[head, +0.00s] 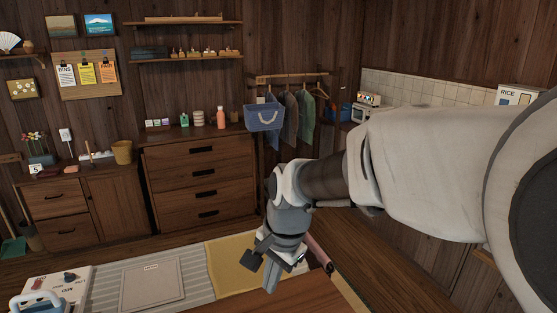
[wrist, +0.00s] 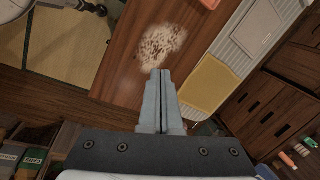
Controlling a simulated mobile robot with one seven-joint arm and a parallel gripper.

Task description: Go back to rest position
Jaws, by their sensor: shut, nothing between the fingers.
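My gripper (head: 269,267) hangs at the end of my outstretched arm in the middle of the head view, pointing down over the far edge of a brown wooden table (head: 290,297). In the wrist view my gripper (wrist: 161,72) has its two grey fingers pressed together with nothing between them. Beyond the fingertips in the wrist view lies the wooden table (wrist: 120,75), with a patch of pale brown speckles (wrist: 162,46) on it. The gripper appears to be above the surface; I cannot tell how high.
A yellow mat (head: 232,262), a grey board (head: 152,287) and a white box (head: 60,285) lie on a striped mat near the table. A dresser (head: 200,175) and a cabinet (head: 85,205) stand along the back wall. A blue basket (head: 264,116) hangs by the clothes rack. Open floor (head: 350,245) shows beyond my arm.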

